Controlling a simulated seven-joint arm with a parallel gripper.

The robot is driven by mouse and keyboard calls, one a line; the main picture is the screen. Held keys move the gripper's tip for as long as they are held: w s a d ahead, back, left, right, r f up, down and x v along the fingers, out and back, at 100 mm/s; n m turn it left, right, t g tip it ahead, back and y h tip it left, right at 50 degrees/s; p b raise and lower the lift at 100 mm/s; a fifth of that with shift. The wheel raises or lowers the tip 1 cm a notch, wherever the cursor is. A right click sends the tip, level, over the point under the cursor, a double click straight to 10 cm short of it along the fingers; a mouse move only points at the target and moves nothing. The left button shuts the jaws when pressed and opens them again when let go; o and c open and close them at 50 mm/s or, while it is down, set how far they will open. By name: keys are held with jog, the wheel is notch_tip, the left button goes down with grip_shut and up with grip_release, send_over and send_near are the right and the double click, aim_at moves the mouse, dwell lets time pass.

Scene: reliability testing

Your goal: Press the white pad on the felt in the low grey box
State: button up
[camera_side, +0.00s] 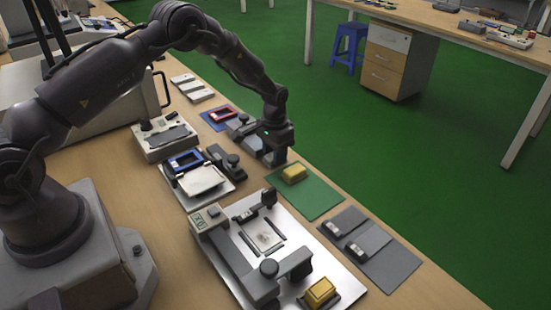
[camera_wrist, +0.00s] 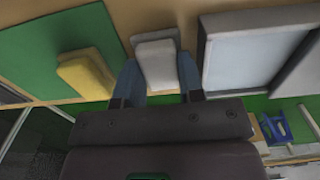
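In the wrist view, a small white pad (camera_wrist: 158,62) with a grey part at its far end sits between my gripper's two bluish fingers. The pad cannot be made out there. Whether it touches the table is unclear.
A yellow block (camera_side: 293,173) lies on a green mat (camera_side: 315,197) close to my gripper. A metal plate fixture (camera_side: 225,250) with a second yellow block (camera_side: 320,292) stands nearer the camera. A grey mat (camera_side: 395,262) lies to the right. A red-framed device (camera_side: 222,114) is behind the box.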

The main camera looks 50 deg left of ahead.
jog(key=shift+r, duration=2.55)
notch_tip(320, 180, up, 6)
send_over(259, 140)
jog(key=shift+f, duration=1.35)
jog(key=shift+f, duration=0.1)
jog(key=shift+f, duration=2.4)
jog(key=shift+f, duration=0.6)
